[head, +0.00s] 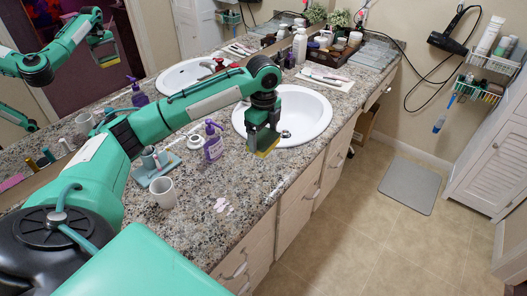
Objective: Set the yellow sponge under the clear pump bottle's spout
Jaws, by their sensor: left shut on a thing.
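My left gripper (263,140) is shut on the yellow sponge (269,149), of which only a thin yellow edge shows below the fingers. It holds the sponge over the near left part of the white sink basin's rim. A pump bottle (213,148) with a purple pump head and purple label stands upright on the granite counter, left of the gripper and apart from it. Its spout is small in view, and I cannot tell exactly which way it points. My right gripper is not in view.
The counter (250,187) has free room between the bottle and its front edge. White pieces (222,206), a cup (162,192) and a blue tray (157,170) lie nearby. The sink (308,112) is right of the bottle. The mirror behind repeats the arm and counter.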

